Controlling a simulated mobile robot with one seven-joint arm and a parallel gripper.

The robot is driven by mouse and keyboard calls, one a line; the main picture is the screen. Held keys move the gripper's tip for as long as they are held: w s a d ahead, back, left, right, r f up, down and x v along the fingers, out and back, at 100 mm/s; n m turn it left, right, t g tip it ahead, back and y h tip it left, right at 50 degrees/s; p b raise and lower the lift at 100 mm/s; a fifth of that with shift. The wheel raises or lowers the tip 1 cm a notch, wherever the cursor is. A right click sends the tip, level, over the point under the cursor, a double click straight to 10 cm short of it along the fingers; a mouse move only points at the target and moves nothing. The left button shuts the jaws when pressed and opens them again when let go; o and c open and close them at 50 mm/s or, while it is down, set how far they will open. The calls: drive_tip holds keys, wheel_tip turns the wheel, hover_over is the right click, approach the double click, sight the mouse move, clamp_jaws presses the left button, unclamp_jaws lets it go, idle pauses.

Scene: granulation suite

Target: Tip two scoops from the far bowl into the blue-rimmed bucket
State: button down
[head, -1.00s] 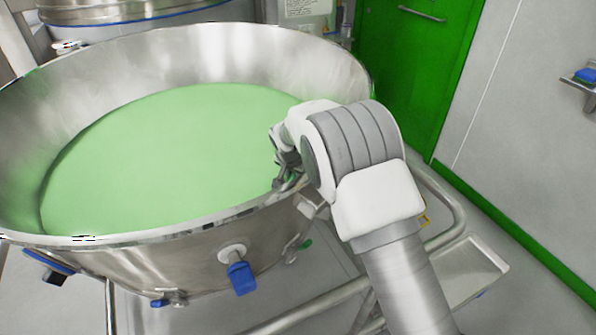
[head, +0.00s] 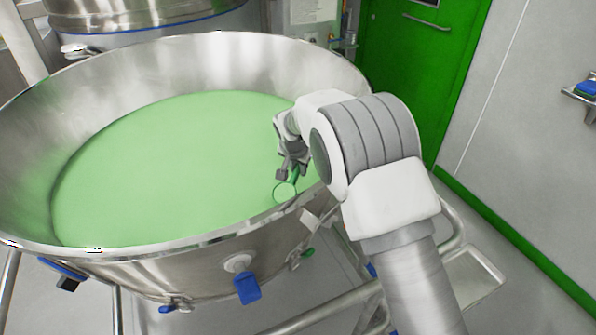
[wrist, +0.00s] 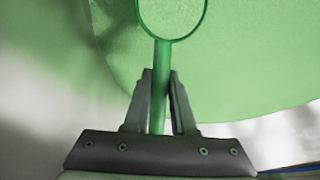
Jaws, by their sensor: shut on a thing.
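A wide steel bowl (head: 190,55) holding pale green powder (head: 170,160) fills the left and middle of the head view. My gripper (head: 288,168) is over its near right side, inside the rim. It is shut on the handle of a green scoop (head: 285,192). In the wrist view, my gripper (wrist: 161,82) grips the green handle, with the round scoop head (wrist: 172,14) over the powder. The scoop's inside looks pale green; I cannot tell how full it is. A steel vessel with a blue band (head: 150,24) stands behind the bowl. I cannot identify a blue-rimmed bucket for certain.
A blue-handled fitting (head: 246,288) sticks out from the bowl's near side. A tubular steel frame (head: 330,308) runs beneath it. A green door (head: 410,80) and a pale wall (head: 530,130) are to the right, with floor between.

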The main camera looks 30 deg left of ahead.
wheel_tip(320, 180, up, 25)
drive_tip(key=w+g+p, duration=0.1)
drive_tip(key=w+p, duration=0.1)
drive_tip(key=p, duration=1.9)
drive_tip(key=shift+w+d+g, duration=0.2)
drive_tip(key=shift+w+g, duration=0.2)
idle(0.6)
drive_tip(key=r+g+p, duration=0.1)
drive_tip(key=p, duration=0.3)
drive_tip(key=shift+w, duration=0.3)
drive_tip(key=shift+w+r+p, duration=0.15)
drive_tip(key=shift+r+p, duration=0.15)
drive_tip(key=shift+p, duration=0.5)
drive_tip(key=shift+w+d+g+p, duration=0.1)
drive_tip(key=shift+g+p, duration=0.3)
drive_tip(key=shift+p, duration=0.25)
drive_tip(key=shift+r, duration=0.1)
